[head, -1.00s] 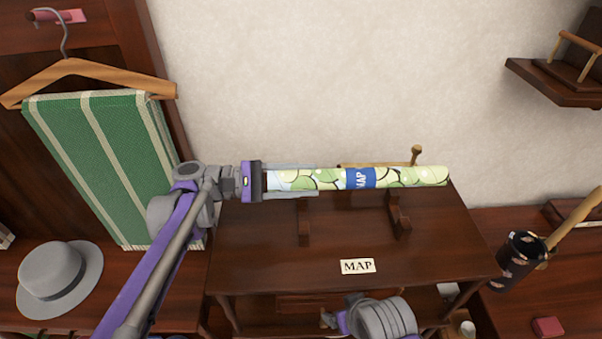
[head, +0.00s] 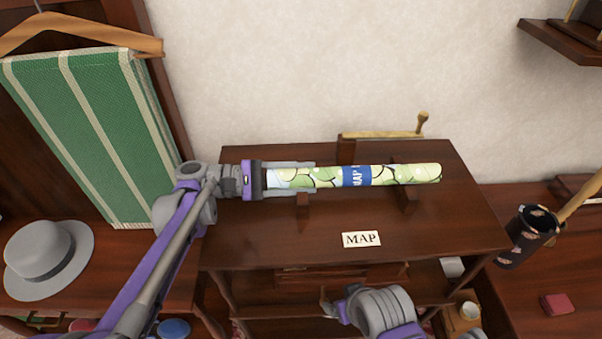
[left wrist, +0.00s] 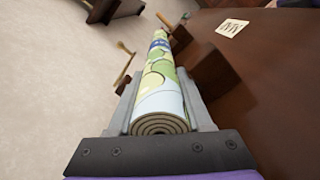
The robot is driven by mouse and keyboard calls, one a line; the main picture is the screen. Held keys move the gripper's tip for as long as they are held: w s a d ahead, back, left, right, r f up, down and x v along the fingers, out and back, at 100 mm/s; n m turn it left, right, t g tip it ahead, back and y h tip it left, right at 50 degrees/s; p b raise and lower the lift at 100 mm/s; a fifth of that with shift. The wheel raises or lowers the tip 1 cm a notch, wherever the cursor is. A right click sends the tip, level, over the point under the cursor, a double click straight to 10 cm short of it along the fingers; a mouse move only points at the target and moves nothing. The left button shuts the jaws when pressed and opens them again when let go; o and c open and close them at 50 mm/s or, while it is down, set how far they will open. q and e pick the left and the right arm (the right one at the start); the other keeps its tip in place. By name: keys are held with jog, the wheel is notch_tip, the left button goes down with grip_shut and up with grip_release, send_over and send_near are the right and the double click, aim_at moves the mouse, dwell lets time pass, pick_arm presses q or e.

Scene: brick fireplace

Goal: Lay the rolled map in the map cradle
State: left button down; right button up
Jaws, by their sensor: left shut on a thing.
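The rolled map (head: 400,175), pale green with a blue MAP band, lies level and crosswise in the head view. My left gripper (head: 292,179) is shut on its left end. In the left wrist view the map (left wrist: 160,85) runs away from me between my fingers. The map cradle's dark wooden supports (head: 408,202) stand on the shelf top, and the map lies across above them.
The dark shelf top (head: 270,247) carries a MAP label (head: 361,239) in front of the cradle. A golden stick (head: 385,134) is behind. A grey hat (head: 45,258) and a hanging green striped cloth (head: 90,130) are left. A dark patterned holder (head: 527,236) stands right.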

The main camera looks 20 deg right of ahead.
pick_arm(q)
jog(key=shift+c, duration=1.2)
grip_release()
jog(key=shift+f, duration=0.15)
jog(key=shift+w+a, duration=0.2)
jog(key=shift+a, duration=0.4)
jog(key=v, duration=0.9)
jog(key=shift+w+a, duration=0.1)
jog(key=shift+a, duration=0.2)
